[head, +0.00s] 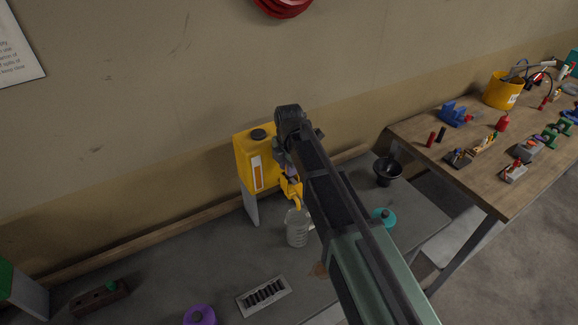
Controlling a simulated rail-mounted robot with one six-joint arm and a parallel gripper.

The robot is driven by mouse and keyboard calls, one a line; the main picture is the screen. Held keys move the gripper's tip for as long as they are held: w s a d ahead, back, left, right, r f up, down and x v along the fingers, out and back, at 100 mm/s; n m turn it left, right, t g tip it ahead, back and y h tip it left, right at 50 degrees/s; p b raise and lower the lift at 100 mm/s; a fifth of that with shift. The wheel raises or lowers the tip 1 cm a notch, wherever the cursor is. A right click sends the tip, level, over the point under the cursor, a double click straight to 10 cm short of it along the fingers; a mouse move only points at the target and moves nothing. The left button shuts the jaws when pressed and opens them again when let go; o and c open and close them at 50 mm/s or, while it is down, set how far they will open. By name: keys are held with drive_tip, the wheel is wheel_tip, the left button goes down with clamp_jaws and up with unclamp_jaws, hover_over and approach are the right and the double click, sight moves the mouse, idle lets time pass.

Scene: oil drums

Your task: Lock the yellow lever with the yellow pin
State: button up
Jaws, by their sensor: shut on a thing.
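A yellow tank (257,160) with a black cap and a white-framed level strip stands against the wall on a grey support. A yellow tap or lever part (291,187) sticks out at its lower right. My arm crosses in front of the tank's right side. My gripper (281,154) shows only in part, close to the tank's right side above the tap. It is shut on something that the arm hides. I cannot make out the yellow pin. A clear measuring jug (297,229) stands on the grey bench below the tap.
The grey bench (160,262) also holds a black funnel (387,171), a teal lid (384,217), a purple cap (200,315), a vent-like grille (264,296) and a brown block (100,296). A wooden table (440,154) with tools and a yellow bucket (502,90) stands at the right.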

drive_tip(key=shift+f, duration=0.3)
drive_tip(key=o, duration=1)
drive_tip(key=shift+r, duration=0.15)
wheel_tip(320, 180, up, 11)
drive_tip(key=p, duration=1)
drive_tip(key=shift+p, duration=0.35)
drive_tip(key=shift+f, duration=0.2)
